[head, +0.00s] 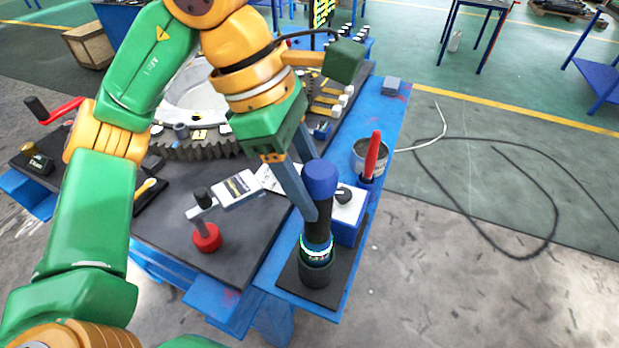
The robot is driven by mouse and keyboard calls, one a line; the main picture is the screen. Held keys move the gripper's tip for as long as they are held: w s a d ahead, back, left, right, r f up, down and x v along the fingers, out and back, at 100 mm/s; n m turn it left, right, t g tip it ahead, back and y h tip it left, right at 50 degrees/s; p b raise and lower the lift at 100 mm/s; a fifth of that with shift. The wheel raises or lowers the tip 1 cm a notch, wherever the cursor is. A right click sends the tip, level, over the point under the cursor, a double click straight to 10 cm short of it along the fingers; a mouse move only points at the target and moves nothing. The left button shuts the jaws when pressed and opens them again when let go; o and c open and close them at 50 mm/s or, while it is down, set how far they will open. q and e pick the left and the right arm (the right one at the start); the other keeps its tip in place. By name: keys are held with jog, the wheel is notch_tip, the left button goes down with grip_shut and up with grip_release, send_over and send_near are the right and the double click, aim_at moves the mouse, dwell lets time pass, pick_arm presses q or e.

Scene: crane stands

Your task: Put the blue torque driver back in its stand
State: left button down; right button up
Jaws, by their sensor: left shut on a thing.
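The blue torque driver (319,182) has a rounded blue cap and a dark shaft, and stands about upright near the table's front right corner. Its stand (315,272) is a black cup on a flat black base plate (327,294). A glowing pale cyan ring shows around where the driver meets the cup. The driver's lower end is at the cup's mouth or inside it; I cannot tell how deep. My left gripper (308,203) comes from the upper left, its grey fingers shut on the driver just below the cap. My right gripper is not in view.
A blue-and-white box (347,215) with a black knob stands close behind the driver. A red-handled tool (372,155) and a metal can (358,149) are behind it. A large gear (205,143) stands farther back.

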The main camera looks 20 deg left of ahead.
pick_arm(q)
jog(key=shift+f+b, duration=0.5)
jog(key=shift+f, duration=0.15)
jog(key=shift+c, duration=1.3)
grip_release()
jog(key=shift+s, duration=0.1)
jog(key=p+v, duration=0.4)
jog(key=v, duration=0.1)
jog(key=shift+r, duration=0.15)
